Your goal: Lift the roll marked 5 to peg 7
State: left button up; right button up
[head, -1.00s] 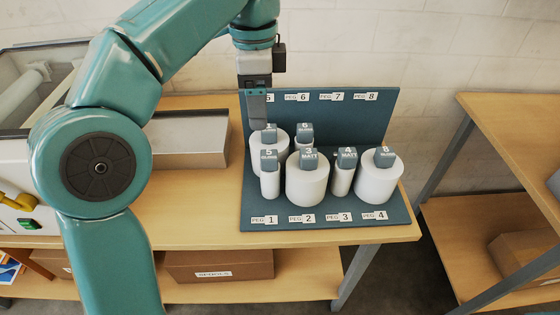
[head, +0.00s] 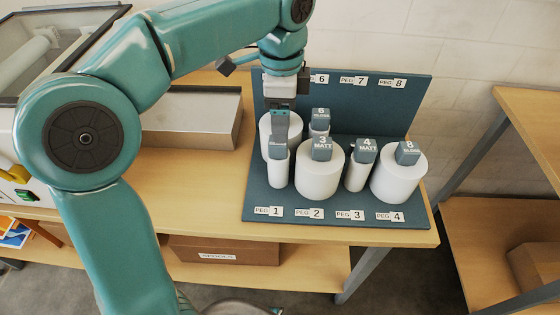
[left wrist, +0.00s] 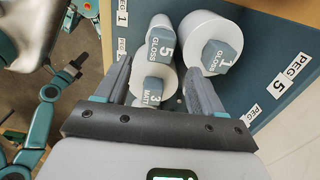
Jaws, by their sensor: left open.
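The roll marked 5 (head: 278,170) is a slim white roll standing upright at peg 1 in the front row, its tag partly hidden by my gripper in the head view. In the left wrist view its tag (left wrist: 163,46) reads 5 GLOSS. My left gripper (head: 281,138) points down just above and behind that tag. Its open fingers (left wrist: 157,66) hold nothing; the roll marked 5 lies just past the fingertips. The peg 7 label (head: 354,80) is on the back panel; the space below it shows no roll.
The roll marked 3 (head: 318,178), the roll marked 4 (head: 357,172) and the roll marked 8 (head: 398,180) stand along the front row. Behind are the roll marked 1 (left wrist: 203,32) and the roll marked 6 (head: 320,126). A grey box (head: 190,118) is left of the rack.

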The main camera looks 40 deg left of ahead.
aim_at(278, 162)
pick_arm(q)
jog(key=shift+s+a+f, duration=0.1)
jog(key=shift+a+f, duration=0.1)
jog(key=shift+f, duration=0.5)
notch_tip(278, 162, down, 4)
jog(key=shift+a+f+b, duration=0.15)
jog(key=shift+f+b, duration=0.1)
jog(key=shift+b, duration=0.05)
grip_shut()
